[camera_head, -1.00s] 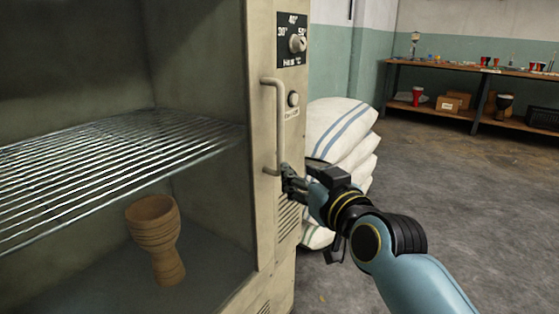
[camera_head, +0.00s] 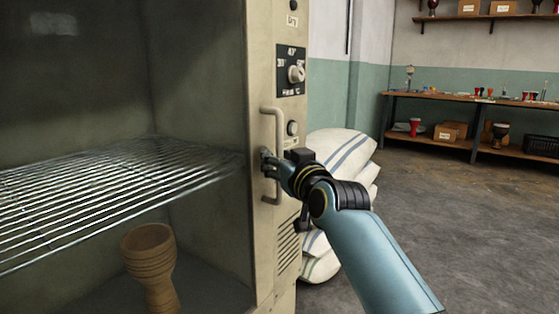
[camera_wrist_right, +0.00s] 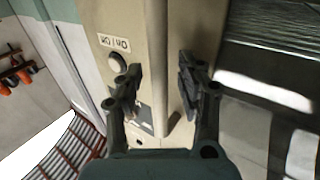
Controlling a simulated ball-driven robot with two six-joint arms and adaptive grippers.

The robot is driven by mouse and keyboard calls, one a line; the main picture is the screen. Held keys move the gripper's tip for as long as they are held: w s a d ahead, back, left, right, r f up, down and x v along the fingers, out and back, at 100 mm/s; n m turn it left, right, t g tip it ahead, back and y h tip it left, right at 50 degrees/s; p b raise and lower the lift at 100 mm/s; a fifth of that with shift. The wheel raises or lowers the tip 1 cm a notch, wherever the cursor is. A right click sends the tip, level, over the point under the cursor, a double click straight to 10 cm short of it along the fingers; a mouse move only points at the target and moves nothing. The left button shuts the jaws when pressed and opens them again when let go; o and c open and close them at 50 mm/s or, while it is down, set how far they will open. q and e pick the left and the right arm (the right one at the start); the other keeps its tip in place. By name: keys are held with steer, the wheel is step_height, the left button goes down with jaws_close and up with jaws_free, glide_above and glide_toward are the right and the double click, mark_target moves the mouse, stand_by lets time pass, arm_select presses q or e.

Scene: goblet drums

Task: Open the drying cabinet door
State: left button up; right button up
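The drying cabinet (camera_head: 262,230) fills the left of the head view, its beige frame upright. Reflections suggest a glass pane in front of the inside, so the door looks closed. A vertical bar handle (camera_head: 280,125) is on the frame, below the temperature knob. My right gripper (camera_head: 267,164) is at the lower part of this handle. In the right wrist view its fingers (camera_wrist_right: 158,88) are apart, with the beige handle bar (camera_wrist_right: 155,55) seen between them; contact is not clear. My left gripper is not in view.
Inside the cabinet are a wire shelf (camera_head: 100,190) and a wooden goblet drum (camera_head: 150,250). Stacked white sacks (camera_head: 340,150) stand right beside the cabinet, behind my arm. A workbench (camera_head: 470,100) with small items is at the back. The floor on the right is clear.

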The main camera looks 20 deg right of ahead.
steer(key=shift+c, duration=0.3)
jaws_close()
stand_by(0.3)
